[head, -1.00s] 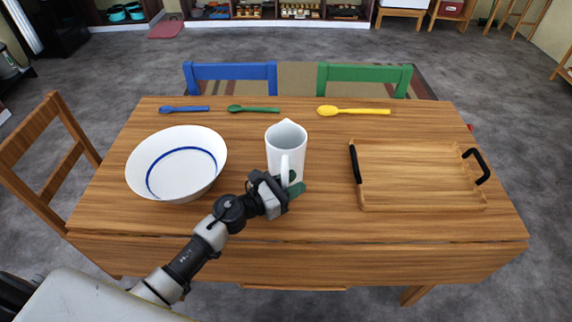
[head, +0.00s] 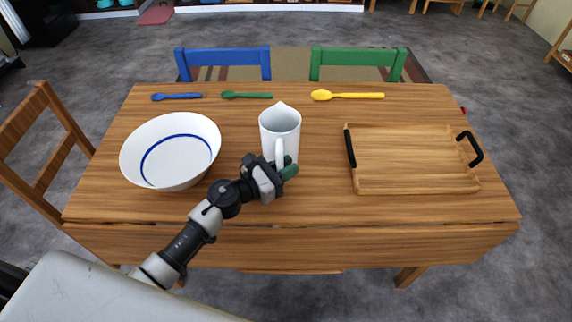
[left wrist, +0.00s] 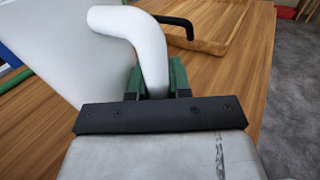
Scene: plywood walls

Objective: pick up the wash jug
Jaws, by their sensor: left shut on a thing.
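The white wash jug (head: 279,129) is upright at the middle of the wooden table, its handle toward me. My left gripper (head: 284,170) is shut on the jug's handle near its lower end. In the left wrist view the white handle (left wrist: 150,45) runs down between the green fingers of the gripper (left wrist: 157,80), with the jug's body (left wrist: 50,50) at the left. I cannot tell whether the jug's base touches the table, as the gripper hides part of it. My right gripper is not in view.
A white bowl with a blue ring (head: 200,130) stands left of the jug. A wooden tray with black handles (head: 415,187) lies to the right. Blue (head: 177,97), green (head: 247,95) and yellow (head: 350,96) spoons lie along the far edge. Bare tabletop (head: 322,150) separates jug and tray.

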